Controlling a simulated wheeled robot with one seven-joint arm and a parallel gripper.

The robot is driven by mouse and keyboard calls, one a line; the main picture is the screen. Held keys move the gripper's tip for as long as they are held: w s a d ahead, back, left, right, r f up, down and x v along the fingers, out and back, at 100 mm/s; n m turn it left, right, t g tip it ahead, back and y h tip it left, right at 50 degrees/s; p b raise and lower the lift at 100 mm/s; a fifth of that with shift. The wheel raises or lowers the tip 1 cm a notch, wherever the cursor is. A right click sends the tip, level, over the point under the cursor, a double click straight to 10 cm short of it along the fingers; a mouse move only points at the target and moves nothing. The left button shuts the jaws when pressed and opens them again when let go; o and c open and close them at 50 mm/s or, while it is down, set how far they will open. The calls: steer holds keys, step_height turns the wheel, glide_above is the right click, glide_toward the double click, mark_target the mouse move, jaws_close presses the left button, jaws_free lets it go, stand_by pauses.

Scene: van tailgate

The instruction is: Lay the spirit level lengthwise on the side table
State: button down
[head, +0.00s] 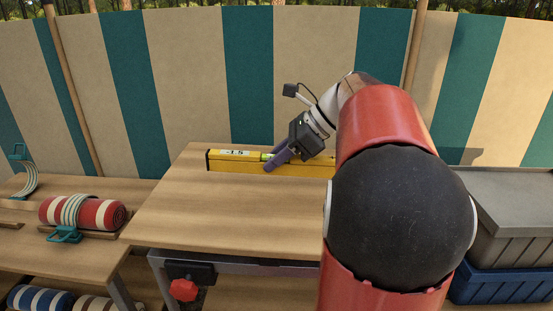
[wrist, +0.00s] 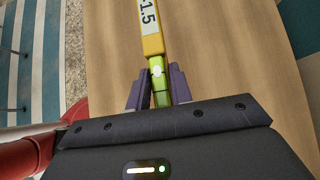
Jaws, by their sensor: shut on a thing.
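The yellow spirit level (head: 231,162) with a white "1.5" label is at the back of the raised wooden table (head: 190,215), running left to right. Its right part is hidden behind my arm. My gripper (head: 271,161) is shut around the level near its green vial. In the wrist view the level (wrist: 152,43) runs away from me between the two purple fingers of my gripper (wrist: 157,88), over the wooden top (wrist: 230,60) and near its left edge. I cannot tell whether the level touches the wood or hangs just above it.
A lower bench at left holds a red-striped roll (head: 85,211) with a teal buckle. Grey and blue crates (head: 505,283) stand at right. A red knob (head: 184,290) sits under the table's front edge. A striped canvas wall is behind. The front of the tabletop is clear.

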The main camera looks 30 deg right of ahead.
mark_target(283, 173)
step_height(283, 173, down, 3)
steer(key=shift+r+b, duration=0.15)
steer(key=shift+b, duration=1.1)
steer(key=shift+f+b, duration=0.35)
steer(key=shift+f, duration=0.7)
steer(key=shift+f, duration=0.15)
steer(key=c, duration=1.2)
jaws_free()
steer(key=shift+o, duration=0.2)
steer(key=p+v, duration=0.2)
steer(key=v, duration=0.5)
steer(key=shift+s+d+r, duration=0.15)
steer(key=shift+d+r, duration=0.05)
steer(key=shift+d, duration=0.05)
